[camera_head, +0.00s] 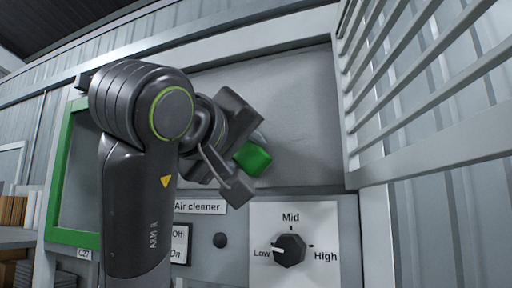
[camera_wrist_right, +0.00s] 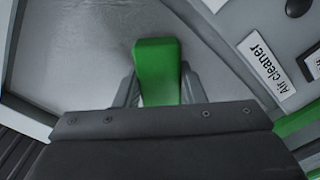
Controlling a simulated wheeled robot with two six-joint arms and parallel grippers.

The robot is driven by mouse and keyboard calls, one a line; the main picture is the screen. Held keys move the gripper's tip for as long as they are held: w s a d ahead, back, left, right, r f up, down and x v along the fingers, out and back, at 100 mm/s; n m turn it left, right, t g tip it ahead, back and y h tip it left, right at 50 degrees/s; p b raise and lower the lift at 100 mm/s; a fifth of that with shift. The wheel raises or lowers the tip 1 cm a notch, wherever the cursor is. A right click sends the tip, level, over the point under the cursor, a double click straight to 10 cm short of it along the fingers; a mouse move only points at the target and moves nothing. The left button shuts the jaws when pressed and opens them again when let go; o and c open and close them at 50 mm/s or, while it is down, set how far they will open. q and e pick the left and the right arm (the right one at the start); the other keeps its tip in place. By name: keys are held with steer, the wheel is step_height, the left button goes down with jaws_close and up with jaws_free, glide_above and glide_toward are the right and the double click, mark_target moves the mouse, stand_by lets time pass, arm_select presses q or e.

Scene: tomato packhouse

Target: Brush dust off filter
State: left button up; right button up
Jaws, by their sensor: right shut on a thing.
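My right gripper (camera_head: 245,155) is shut on a green block, which looks like the brush's handle (camera_head: 252,158). The green brush handle (camera_wrist_right: 156,72) also shows between the fingers in the right wrist view. Its bristles are not clear in either view. Behind it is a grey, smudged panel (camera_head: 305,110) in the air cleaner's opening, which looks like the filter; it also fills the upper left of the wrist view (camera_wrist_right: 75,45). I cannot tell whether the brush touches it. My right arm hides the panel's left part. My left gripper is out of view.
A louvred grille door (camera_head: 430,85) stands open at the right. A green frame (camera_head: 60,165) is at the left, partly behind my arm. Below are the "Air cleaner" label (camera_head: 199,207), a switch (camera_head: 180,243) and a dial (camera_head: 290,250) pointing to Low.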

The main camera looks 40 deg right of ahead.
steer(key=w, duration=0.1)
steer(key=w+a, duration=0.1)
steer(key=w, duration=0.2)
steer(key=shift+a+p, duration=0.3)
stand_by(0.3)
steer(key=shift+b+v, duration=0.8)
steer(key=shift+v, duration=2.15)
steer(key=v, duration=0.3)
steer(key=shift+b, duration=0.4)
